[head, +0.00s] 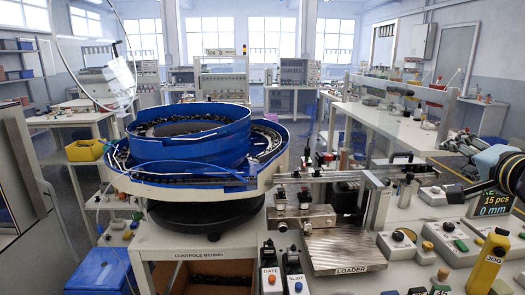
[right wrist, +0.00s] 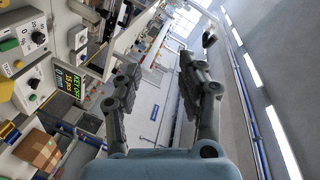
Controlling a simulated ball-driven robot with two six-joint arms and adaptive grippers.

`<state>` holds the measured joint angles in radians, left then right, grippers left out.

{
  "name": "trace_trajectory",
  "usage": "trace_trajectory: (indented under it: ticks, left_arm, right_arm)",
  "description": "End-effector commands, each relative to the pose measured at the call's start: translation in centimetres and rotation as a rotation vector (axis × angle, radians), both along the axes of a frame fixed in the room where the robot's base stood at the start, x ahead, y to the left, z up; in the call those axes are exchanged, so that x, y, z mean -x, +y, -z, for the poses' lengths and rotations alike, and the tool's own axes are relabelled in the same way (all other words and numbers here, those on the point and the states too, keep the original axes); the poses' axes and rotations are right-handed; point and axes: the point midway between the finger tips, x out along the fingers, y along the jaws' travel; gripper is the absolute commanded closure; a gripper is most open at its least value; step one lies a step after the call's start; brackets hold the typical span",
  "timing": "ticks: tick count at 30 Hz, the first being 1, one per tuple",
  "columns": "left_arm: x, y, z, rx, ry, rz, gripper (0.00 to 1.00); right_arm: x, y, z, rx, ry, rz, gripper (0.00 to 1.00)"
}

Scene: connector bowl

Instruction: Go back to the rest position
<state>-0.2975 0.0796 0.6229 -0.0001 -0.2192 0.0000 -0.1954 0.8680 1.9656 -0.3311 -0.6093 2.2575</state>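My right gripper (head: 458,152) is at the right edge of the head view, above the right end of the bench, with its dark fingers pointing left. In the right wrist view my right gripper (right wrist: 158,70) has its two fingers spread wide apart, with nothing between them. It touches nothing that I can see. My left gripper is in neither view.
A blue bowl feeder (head: 190,150) stands on the bench, with a track running right. A metal loader plate (head: 343,250), control boxes (head: 455,240), a yellow jog pendant (head: 487,262) and a green-lettered display (head: 493,204) crowd the right side. A blue bin (head: 98,272) stands lower left.

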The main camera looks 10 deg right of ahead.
Motion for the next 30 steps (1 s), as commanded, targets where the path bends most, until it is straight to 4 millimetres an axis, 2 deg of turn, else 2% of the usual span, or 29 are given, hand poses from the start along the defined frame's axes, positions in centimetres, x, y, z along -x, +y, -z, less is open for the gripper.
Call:
trace_trajectory:
  ticks: [5,9,12,15,21,28,29,30]
  left_arm:
    - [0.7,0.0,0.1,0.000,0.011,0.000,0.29]
    - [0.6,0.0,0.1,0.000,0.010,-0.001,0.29]
    - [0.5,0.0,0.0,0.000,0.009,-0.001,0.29]
    - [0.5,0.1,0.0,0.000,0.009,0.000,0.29]
    - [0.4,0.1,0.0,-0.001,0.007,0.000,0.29]
    - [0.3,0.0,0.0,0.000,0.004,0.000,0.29]
    - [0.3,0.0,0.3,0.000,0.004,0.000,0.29]
    - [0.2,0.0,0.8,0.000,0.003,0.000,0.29]
  right_arm:
    - [4.2,3.3,5.7,0.172,0.228,0.016,0.60]
    - [9.9,7.5,11.0,0.366,0.527,-0.065,0.60]
    - [14.3,10.7,13.8,0.494,0.736,-0.194,0.60]
    - [18.0,13.5,15.5,0.591,0.887,-0.342,0.60]
    - [23.5,17.7,17.0,0.718,1.059,-0.627,0.60]
    - [28.5,21.7,17.2,0.817,1.138,-0.939,0.60]
    - [28.6,21.9,17.8,0.826,1.144,-0.963,0.60]
    - [28.2,21.6,19.8,0.824,1.151,-0.958,0.60]
